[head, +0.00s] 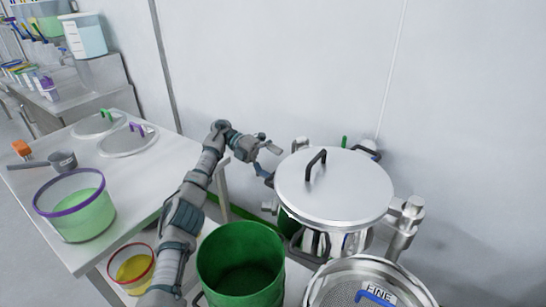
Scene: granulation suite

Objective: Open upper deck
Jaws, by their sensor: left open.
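A round steel vessel, which looks like the upper deck, stands against the wall right of centre. Its flat lid (345,194) is on and has a black arched handle (315,166). My left gripper (275,144) is open and empty, just beyond the lid's back left edge. It appears apart from the lid and the blue lever. My right gripper is out of view.
A green bin (241,250) stands in front of the vessel. A round screen with a "FINE" label (378,291) is at the bottom right. The left table (150,195) holds two lids, a scoop and a purple-rimmed tub (76,212). A yellow-filled bucket (131,268) sits lower.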

